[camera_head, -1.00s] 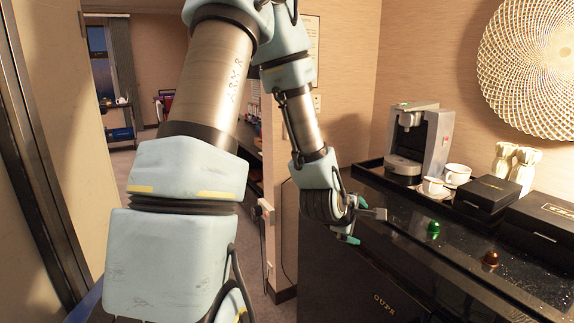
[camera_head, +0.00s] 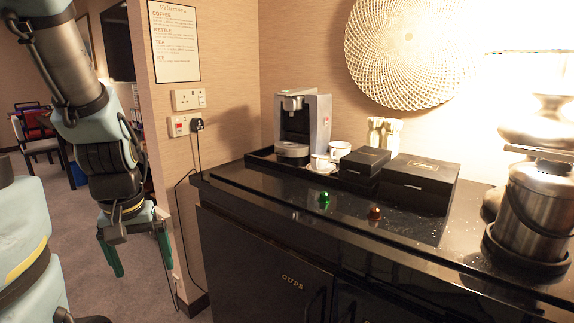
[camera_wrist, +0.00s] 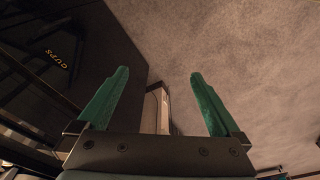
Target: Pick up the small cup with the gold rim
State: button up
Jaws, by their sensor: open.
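Two small white cups stand on the counter beside the coffee machine: a front cup (camera_head: 319,161) on a saucer (camera_head: 321,169), and a back cup (camera_head: 340,150) just behind it to the right. Both rims look darker or golden, but they are too small to tell apart by rim. My gripper (camera_head: 143,268) hangs at the left, below counter height and well away from the cups. Its green fingers are open, pointing down, with nothing between them. In the wrist view my gripper (camera_wrist: 160,73) faces the carpet and cabinet front; no cup shows there.
A coffee machine (camera_head: 304,122) stands left of the cups. Black boxes (camera_head: 419,180), a green capsule (camera_head: 324,197) and a brown capsule (camera_head: 375,213) lie to their right and front. A steel ice bucket (camera_head: 535,210) stands far right. The wall end (camera_head: 180,60) is close beside my arm.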

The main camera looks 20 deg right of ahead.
aim_at(318, 163)
jog(key=i+j+z, duration=0.45)
jog(key=j, duration=0.35)
jog(key=i+z, duration=0.15)
jog(key=i, duration=0.45)
